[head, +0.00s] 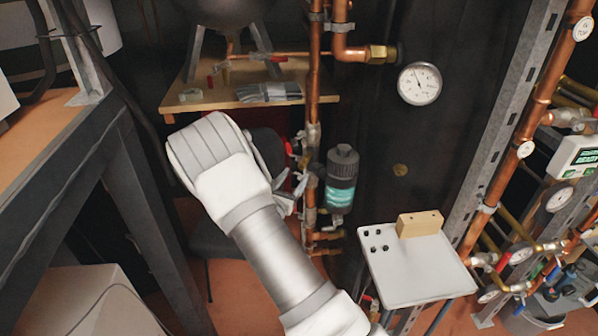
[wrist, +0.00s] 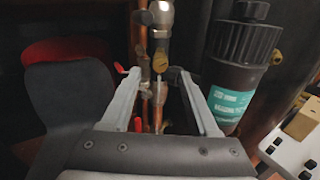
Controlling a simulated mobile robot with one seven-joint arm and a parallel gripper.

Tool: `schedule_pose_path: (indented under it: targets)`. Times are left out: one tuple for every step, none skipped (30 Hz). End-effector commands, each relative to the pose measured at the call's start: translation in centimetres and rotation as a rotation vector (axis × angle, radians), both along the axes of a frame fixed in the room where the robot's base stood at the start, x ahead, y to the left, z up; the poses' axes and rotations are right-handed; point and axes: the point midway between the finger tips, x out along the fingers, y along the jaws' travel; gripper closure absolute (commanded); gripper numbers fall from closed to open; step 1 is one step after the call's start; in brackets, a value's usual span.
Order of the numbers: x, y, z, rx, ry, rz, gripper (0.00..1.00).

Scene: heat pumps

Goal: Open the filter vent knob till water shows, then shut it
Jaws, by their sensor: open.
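The filter (head: 341,182) is a dark upright canister with a teal label, right of my gripper in the head view. It also shows in the wrist view (wrist: 232,95), right of the fingers. A small black knob (wrist: 251,10) sits on top of its ribbed cap, partly cut by the frame edge. No water can be seen there. My gripper (head: 293,193) is open. In the wrist view its fingers (wrist: 157,78) stand either side of a copper pipe and valve with a yellowish part (wrist: 160,62); contact cannot be told. The filter is outside the fingers.
A white tray (head: 408,278) with a wooden block (head: 420,224) and small black pieces stands right of the filter. A gauge (head: 419,83) hangs above. Red handles (wrist: 120,68) sit close to the left finger. Copper pipes (head: 314,80) run upright left of the filter.

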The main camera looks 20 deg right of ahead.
Motion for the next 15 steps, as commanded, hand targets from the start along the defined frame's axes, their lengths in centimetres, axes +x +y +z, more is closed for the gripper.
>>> schedule_pose_path:
  targets:
    - [0.7,-0.7,0.0,-0.001,-0.002,-0.002,0.39]
    - [1.0,-1.0,0.0,-0.001,-0.001,-0.001,0.39]
    - [1.5,-1.4,0.0,-0.001,-0.001,-0.001,0.39]
    - [1.8,-1.6,0.0,-0.001,-0.001,-0.002,0.39]
    - [2.0,-1.8,0.0,-0.001,-0.001,-0.002,0.39]
    - [2.3,-2.1,0.0,0.001,-0.001,-0.001,0.39]
    - [2.5,-2.2,0.0,0.000,0.000,-0.001,0.39]
    - [2.6,-2.3,-0.1,0.001,0.001,0.000,0.39]
    - [2.8,-2.5,0.0,0.000,0.001,0.000,0.39]
    - [2.9,-2.6,0.0,-0.001,0.001,0.000,0.39]
    - [2.9,-2.6,0.0,-0.001,0.001,0.000,0.39]
    - [3.0,-2.6,0.0,0.000,0.000,0.000,0.39]
    - [3.0,-2.6,0.0,0.000,0.000,0.001,0.39]
    - [3.0,-2.6,0.0,-0.001,0.001,0.001,0.39]
    - [3.0,-2.6,0.0,-0.001,0.001,0.001,0.39]
